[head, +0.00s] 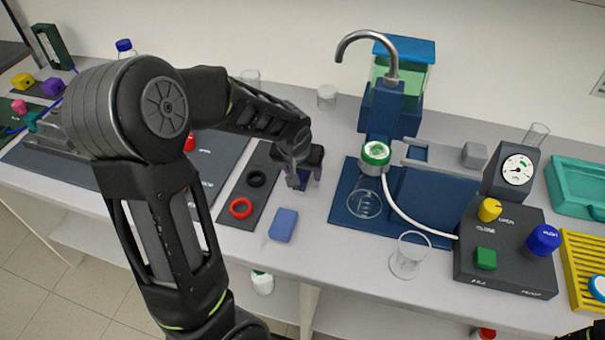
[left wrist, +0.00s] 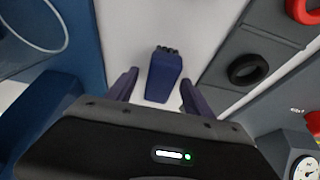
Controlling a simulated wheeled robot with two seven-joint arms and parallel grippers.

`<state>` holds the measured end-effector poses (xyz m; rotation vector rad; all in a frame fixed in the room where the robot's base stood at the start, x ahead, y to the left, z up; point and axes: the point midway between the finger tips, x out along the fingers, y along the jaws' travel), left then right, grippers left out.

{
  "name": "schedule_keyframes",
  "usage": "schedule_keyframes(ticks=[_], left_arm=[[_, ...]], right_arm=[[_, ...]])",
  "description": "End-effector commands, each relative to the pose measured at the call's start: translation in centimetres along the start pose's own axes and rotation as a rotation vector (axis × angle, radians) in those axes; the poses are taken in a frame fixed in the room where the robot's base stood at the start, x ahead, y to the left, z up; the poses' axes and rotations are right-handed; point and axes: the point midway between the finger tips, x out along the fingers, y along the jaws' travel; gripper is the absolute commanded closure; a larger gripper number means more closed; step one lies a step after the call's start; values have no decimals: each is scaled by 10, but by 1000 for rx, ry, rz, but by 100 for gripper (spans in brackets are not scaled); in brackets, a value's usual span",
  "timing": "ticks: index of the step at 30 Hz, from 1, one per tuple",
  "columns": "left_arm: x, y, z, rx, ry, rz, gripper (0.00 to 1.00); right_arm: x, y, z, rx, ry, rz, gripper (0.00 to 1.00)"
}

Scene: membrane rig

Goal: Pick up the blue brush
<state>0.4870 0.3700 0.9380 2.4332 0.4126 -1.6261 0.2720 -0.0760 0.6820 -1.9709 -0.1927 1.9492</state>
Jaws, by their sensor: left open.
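The blue brush (left wrist: 164,78) shows in the left wrist view as a dark blue block with a few short dark tufts at its upper end. It lies in the gap between the two dark blue fingers of my left gripper (left wrist: 157,92). The fingers are apart, with a strip of white bench between each finger and the brush. In the head view my left gripper (head: 301,178) points down at the bench, right of the black ring.
A dark strip with a black ring (head: 256,179) and a red ring (head: 241,208) is to the left. A navy mat (head: 345,205) with a glass beaker (head: 365,203) is to the right.

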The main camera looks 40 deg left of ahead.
Motion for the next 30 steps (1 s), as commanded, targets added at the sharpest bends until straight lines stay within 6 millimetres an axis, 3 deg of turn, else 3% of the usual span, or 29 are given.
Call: schedule_keyframes(ticks=[5, 26, 30], left_arm=[[0, 0, 0, 0, 0, 0, 41], [0, 0, 0, 0, 0, 0, 98], [0, 0, 0, 0, 0, 0, 100]], right_arm=[[0, 0, 0, 0, 0, 0, 64], [0, 0, 0, 0, 0, 0, 64], [0, 0, 0, 0, 0, 0, 64]])
